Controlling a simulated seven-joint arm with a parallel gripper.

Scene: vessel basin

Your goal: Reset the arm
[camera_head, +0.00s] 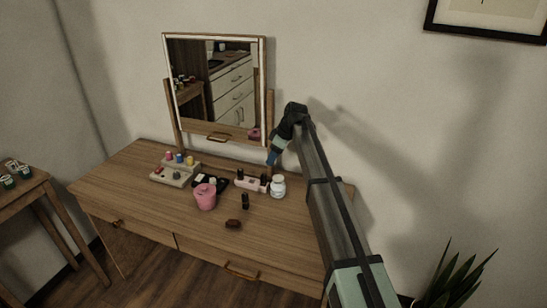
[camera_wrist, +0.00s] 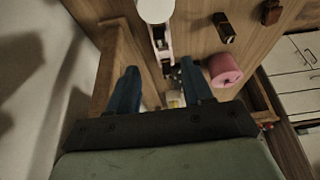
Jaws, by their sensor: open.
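My gripper (camera_head: 272,157) hangs over the back right part of the wooden dressing table (camera_head: 135,180), close to the right post of the mirror (camera_head: 217,88). In the wrist view my gripper (camera_wrist: 160,88) has its two blue fingers spread apart with nothing held between them. Past the fingers, the wrist view shows items on the table top, some way off. My arm crosses the head view from the lower right up to the gripper.
On the table stand a pink cup (camera_head: 205,197), a white jar (camera_head: 278,186), a pale organizer (camera_head: 175,173), a pink-white holder (camera_head: 250,184), a dark bottle (camera_head: 245,201) and a small brown block (camera_head: 233,224). A plant (camera_head: 455,283) is at lower right. The front table top is mostly clear.

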